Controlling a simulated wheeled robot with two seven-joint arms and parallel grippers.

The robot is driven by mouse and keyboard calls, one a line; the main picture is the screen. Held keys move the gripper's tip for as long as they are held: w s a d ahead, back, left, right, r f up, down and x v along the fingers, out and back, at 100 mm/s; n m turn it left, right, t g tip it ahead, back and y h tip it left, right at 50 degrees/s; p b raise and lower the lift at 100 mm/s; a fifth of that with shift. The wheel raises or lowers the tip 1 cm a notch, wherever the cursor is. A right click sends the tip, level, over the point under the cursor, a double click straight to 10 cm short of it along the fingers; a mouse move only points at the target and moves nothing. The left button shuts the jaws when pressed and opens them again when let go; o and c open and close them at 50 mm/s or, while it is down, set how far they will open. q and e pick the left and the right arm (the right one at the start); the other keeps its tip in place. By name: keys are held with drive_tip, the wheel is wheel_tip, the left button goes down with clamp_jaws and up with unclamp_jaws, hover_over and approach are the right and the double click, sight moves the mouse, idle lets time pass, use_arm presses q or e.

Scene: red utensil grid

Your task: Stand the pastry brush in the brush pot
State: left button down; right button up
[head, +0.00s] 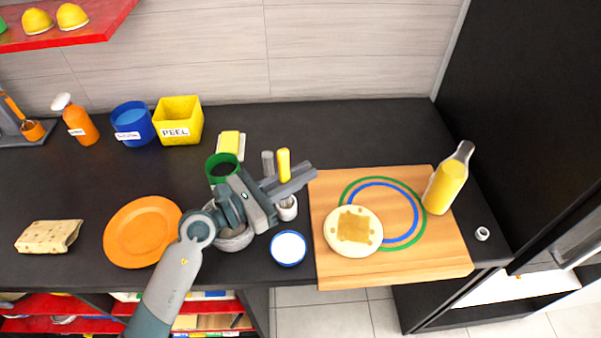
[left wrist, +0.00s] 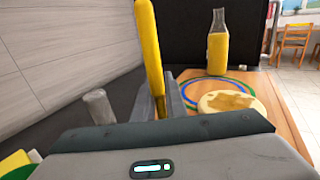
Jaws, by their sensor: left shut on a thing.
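The pastry brush shows as an upright yellow handle (head: 284,163) that rises from between the fingers of my left gripper (head: 294,181). The gripper is shut on it. In the left wrist view the yellow handle (left wrist: 150,50) stands almost straight, leaning slightly, between the two fingers (left wrist: 160,103). The brush's lower end is hidden by the fingers. A small pale pot (head: 288,210), which looks like the brush pot, stands just below the gripper in the head view. Whether the brush's end is inside it or above it, I cannot tell. My right gripper is not in view.
A grey cylinder (head: 267,162) stands close behind the gripper. A green pot (head: 213,160) and a grey bowl (head: 233,243) are beside the wrist. A blue-rimmed dish (head: 288,262) lies in front. A wooden board (head: 330,275) with flatbread and a yellow bottle (head: 446,188) are at right.

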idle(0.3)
use_arm(q)
drive_tip(key=shift+f, duration=0.25)
idle(0.4)
drive_tip(key=shift+r+p, duration=0.3)
idle(0.8)
idle(1.4)
drive_tip(key=shift+f, duration=0.35)
drive_tip(key=shift+r+p, duration=0.2)
drive_tip(key=shift+p, duration=0.1)
idle(0.6)
drive_tip(key=c, duration=1.7)
unclamp_jaws()
